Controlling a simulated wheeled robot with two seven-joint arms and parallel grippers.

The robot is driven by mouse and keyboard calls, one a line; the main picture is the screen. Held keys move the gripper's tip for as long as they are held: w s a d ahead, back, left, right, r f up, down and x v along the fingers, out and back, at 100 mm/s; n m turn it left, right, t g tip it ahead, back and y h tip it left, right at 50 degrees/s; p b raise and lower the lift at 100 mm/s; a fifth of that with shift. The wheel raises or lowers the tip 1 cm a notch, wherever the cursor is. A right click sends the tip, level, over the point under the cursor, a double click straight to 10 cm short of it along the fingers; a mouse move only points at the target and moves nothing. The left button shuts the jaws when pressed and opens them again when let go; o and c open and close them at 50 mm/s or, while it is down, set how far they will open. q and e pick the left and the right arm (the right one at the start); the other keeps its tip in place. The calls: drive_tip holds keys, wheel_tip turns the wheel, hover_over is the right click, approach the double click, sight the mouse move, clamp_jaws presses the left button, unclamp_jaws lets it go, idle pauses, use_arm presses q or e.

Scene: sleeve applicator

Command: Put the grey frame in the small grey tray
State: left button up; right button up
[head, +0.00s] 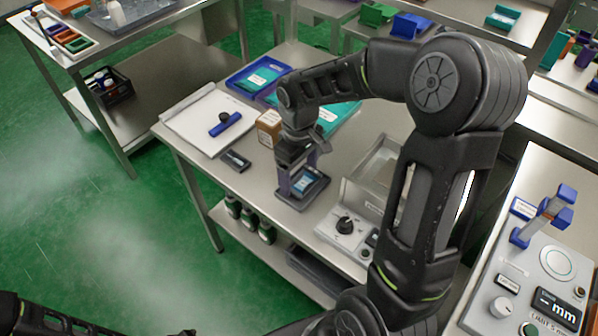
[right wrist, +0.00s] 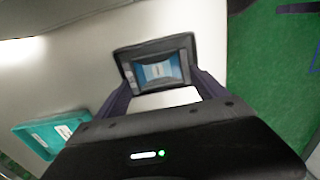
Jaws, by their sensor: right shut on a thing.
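My right gripper (head: 302,180) points down over the middle of the steel table, its two purple-grey fingers shut on the sides of the grey frame. The grey frame (right wrist: 183,67) is a small dark rectangle around a blue and white patch. The small grey tray (right wrist: 118,56) shows as a dark rim around the frame; in the head view the tray (head: 293,206) lies flat on the table under the fingers. The frame appears to be within the tray's rim; I cannot tell whether it rests on the tray floor. My left gripper is not in view.
A white board (head: 196,138) with a blue roller, a small dark device (head: 235,160) and a cardboard box (head: 268,128) stand left of the gripper. A blue tray (head: 238,80) lies behind. A dial unit (head: 344,226) and a clear-walled bin (head: 384,165) stand to the right.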

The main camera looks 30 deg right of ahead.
sight(299, 181)
drive_tip(key=shift+f+b, duration=0.5)
drive_tip(key=shift+f, duration=0.1)
drive_tip(key=o, duration=1.4)
drive_tip(key=shift+r+b, duration=0.3)
drive_tip(key=shift+r, duration=3.65)
